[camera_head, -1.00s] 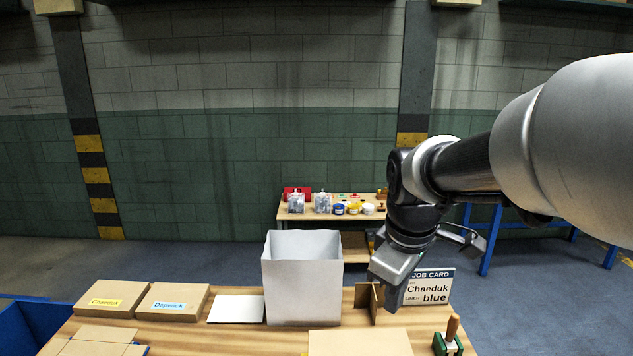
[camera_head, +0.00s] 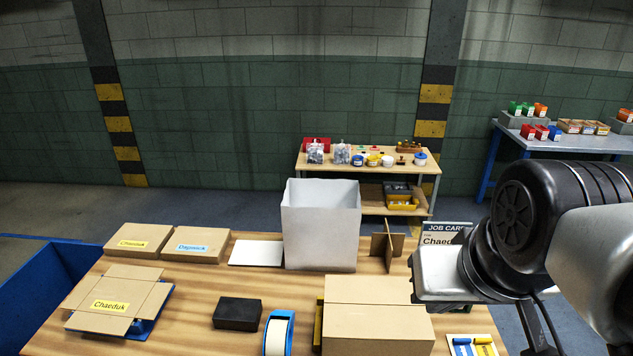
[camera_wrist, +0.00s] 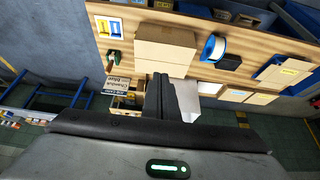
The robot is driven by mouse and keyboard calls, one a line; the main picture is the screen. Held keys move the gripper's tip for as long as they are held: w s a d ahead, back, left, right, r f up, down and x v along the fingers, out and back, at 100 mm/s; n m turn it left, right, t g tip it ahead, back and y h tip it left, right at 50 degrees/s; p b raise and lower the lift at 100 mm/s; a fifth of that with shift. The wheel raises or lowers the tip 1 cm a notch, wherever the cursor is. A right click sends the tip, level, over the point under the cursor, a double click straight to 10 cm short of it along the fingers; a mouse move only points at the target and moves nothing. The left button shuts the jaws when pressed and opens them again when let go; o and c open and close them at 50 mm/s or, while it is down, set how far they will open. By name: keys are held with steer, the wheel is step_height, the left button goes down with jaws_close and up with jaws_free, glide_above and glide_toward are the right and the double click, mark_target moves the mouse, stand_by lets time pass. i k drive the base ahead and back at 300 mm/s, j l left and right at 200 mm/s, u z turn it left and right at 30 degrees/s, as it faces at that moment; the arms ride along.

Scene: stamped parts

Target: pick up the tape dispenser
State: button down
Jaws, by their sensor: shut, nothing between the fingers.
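The tape dispenser (camera_head: 279,333) is blue with a pale tape roll and stands at the front edge of the head view, partly cut off. It also shows in the wrist view (camera_wrist: 213,48), right of a cardboard box. My gripper (camera_wrist: 158,84) is shut with nothing between its dark fingers. It is above the table and apart from the dispenser. In the head view my arm's end is at the right, and the fingertips cannot be made out.
A closed cardboard box (camera_head: 378,328) and a black block (camera_head: 237,313) flank the dispenser. A tall white bin (camera_head: 320,228) stands behind, with a cardboard divider (camera_head: 387,246) and a job card (camera_head: 440,233) to its right.

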mark_target(278, 332)
steer(key=i+j, duration=0.1)
steer(key=j, duration=0.6)
steer(key=i+j, duration=0.1)
steer(key=j, duration=0.55)
